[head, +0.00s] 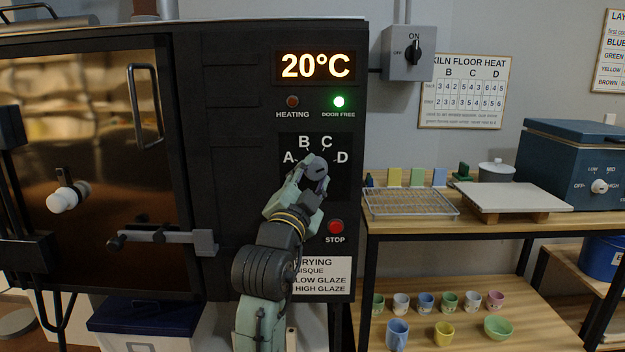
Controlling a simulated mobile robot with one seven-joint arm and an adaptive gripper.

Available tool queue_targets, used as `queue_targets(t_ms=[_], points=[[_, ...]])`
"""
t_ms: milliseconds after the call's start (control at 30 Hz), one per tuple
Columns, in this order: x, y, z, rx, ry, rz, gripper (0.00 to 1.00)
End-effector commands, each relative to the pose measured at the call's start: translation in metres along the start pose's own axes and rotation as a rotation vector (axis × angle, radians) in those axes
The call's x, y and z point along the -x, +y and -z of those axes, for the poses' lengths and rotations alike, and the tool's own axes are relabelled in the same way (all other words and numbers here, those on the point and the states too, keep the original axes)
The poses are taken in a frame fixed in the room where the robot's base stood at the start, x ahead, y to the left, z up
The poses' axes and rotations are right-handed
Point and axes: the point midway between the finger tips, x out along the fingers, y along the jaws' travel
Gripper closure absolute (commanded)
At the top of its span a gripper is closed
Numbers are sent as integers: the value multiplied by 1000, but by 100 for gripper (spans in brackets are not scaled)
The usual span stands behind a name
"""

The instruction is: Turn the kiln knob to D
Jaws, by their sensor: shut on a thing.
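The kiln knob (317,167) is a grey round dial on the black control panel, with the letters A, B, C and D around its upper half. The letter D (342,157) is at the right of the dial. My gripper (312,178) is at the knob, shut on it from the lower left. The gripper covers part of the dial, and I cannot tell surely which letter the knob points to. The kiln display (315,66) reads 20°C.
The green door-free lamp (339,102) is lit and the heating lamp (292,102) is dark. A red stop button (336,227) sits just below right of the knob. A wooden table (470,229) with a wire rack (410,203) stands to the right. The kiln door latch (165,238) is at the left.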

Motion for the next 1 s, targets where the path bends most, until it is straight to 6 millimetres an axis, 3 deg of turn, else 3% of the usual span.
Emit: queue_targets(t_ms=[367,400,700,1000], points=[[-1,-2,0,-8,0,2,93],[-1,-2,0,-7,0,3,65],[0,-1,0,-6,0,1,45],[1,-1,0,-5,0,0,45]])
